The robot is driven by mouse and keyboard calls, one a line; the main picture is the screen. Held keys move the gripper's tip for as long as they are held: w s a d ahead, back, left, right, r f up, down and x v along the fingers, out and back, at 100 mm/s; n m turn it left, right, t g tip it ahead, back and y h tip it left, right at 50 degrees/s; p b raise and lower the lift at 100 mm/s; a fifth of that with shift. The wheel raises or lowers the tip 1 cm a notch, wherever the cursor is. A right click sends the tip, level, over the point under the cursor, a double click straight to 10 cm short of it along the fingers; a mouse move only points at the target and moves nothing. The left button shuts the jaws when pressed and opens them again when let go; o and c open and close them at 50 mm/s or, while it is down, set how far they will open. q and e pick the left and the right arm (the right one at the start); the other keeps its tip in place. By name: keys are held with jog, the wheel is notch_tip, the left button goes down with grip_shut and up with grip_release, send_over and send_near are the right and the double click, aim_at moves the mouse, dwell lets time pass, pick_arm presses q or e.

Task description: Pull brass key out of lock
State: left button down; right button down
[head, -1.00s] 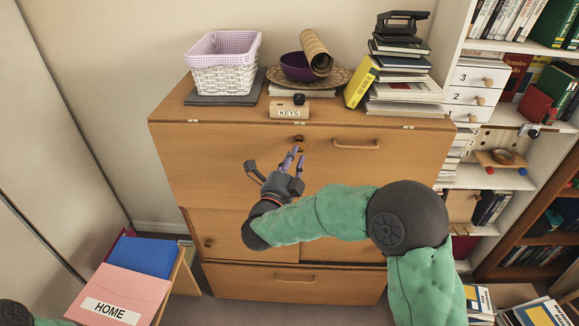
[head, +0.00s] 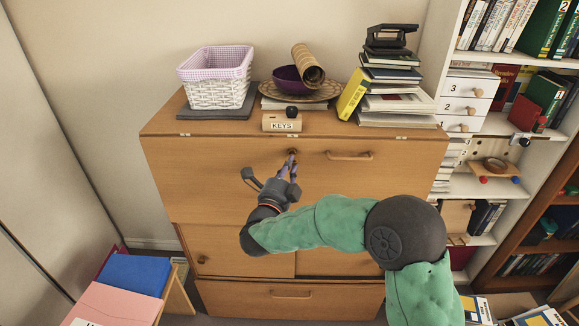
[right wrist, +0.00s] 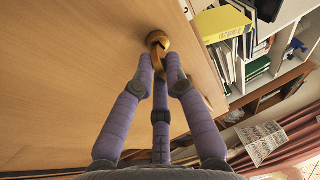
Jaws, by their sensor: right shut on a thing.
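The brass key (right wrist: 157,40) is at the lock in the upper front panel of the wooden bureau (head: 215,170). In the head view only a small part of the key (head: 292,152) shows above my fingers. My right gripper (right wrist: 160,65) has purple fingers and is shut on the key, its fingertips close to the panel. It also shows in the head view (head: 291,164), reaching up from below. The fingertips partly hide the key, and I cannot tell how deep it sits in the lock. My left gripper is out of view.
On the bureau top stand a KEYS block (head: 282,123), a white basket (head: 216,82), a purple bowl (head: 288,77) and a stack of books (head: 395,95). A wooden handle (head: 350,156) is right of the lock. Shelves (head: 510,120) stand at the right, a folder box (head: 125,295) at lower left.

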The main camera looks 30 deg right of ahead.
jog(key=shift+r, duration=0.2)
jog(key=shift+s+a+f+b, duration=0.15)
jog(key=shift+s+a, duration=0.35)
jog(key=shift+s, duration=0.35)
jog(key=shift+s+a+r+b, duration=0.15)
jog(key=shift+s+a, duration=0.4)
jog(key=shift+s, duration=0.3)
jog(key=shift+s+a+f+b, duration=0.15)
jog(key=shift+s+a, duration=0.35)
jog(key=shift+s, duration=0.35)
